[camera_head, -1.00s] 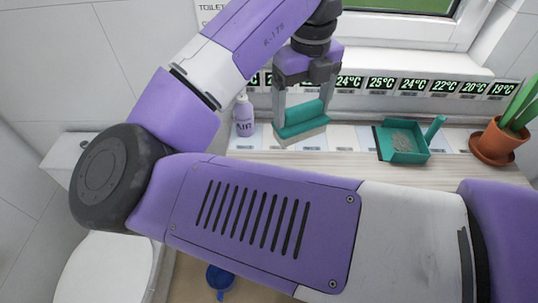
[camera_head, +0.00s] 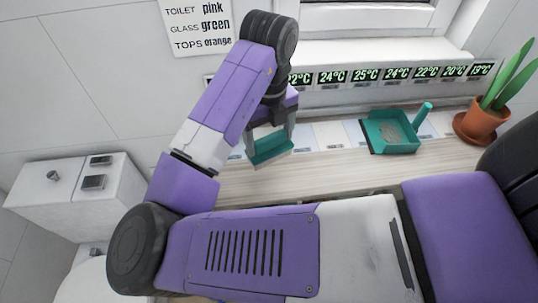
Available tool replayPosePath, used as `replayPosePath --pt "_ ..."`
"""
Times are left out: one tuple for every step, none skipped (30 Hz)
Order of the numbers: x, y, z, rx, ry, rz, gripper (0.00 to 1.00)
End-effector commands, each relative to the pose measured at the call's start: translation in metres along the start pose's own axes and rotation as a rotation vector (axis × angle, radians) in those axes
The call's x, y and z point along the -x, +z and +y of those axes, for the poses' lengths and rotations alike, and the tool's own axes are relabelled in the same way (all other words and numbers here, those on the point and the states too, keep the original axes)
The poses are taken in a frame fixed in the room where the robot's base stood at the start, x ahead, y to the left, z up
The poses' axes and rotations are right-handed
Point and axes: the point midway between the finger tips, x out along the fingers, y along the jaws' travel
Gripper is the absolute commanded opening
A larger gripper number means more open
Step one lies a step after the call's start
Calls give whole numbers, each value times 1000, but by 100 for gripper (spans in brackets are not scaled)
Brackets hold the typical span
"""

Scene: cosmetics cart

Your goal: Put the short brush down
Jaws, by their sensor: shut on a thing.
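The short brush (camera_head: 269,149) is teal with a pale bristle side facing down. My gripper (camera_head: 270,143) is shut on it, one finger at each end. The brush hangs level over the left part of the wooden counter (camera_head: 330,170), left of the dustpan. I cannot tell whether its bristles touch the counter.
A teal dustpan (camera_head: 376,138) with grey debris lies on the counter to the right. A potted plant (camera_head: 482,124) stands at the right end. Small temperature displays (camera_head: 365,74) line the back. Between brush and dustpan the counter is clear. A white toilet cistern (camera_head: 75,200) is at the left.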

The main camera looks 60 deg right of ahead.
Motion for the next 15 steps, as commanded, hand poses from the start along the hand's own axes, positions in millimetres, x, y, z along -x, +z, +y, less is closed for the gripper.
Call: replayPosePath --pt "-9 -1 0 1 -1 3 49" --pt "-14 0 0 1 -1 1 49" --pt "-19 0 0 1 -1 2 49" --pt "-22 0 0 2 0 2 49" --pt "-25 0 1 2 0 0 49" --pt "-27 0 0 2 0 0 49" --pt "-29 0 0 1 0 0 49" --pt "-30 0 0 1 0 0 49" --pt "-32 0 0 1 -1 0 49" --pt "-34 0 0 0 0 0 49" --pt "-36 0 0 0 0 0 49" --pt "-41 0 0 1 0 1 49" --pt "-45 0 0 1 0 2 49" --pt "-50 0 0 2 -1 2 49" --pt "-55 0 0 3 -1 2 49"
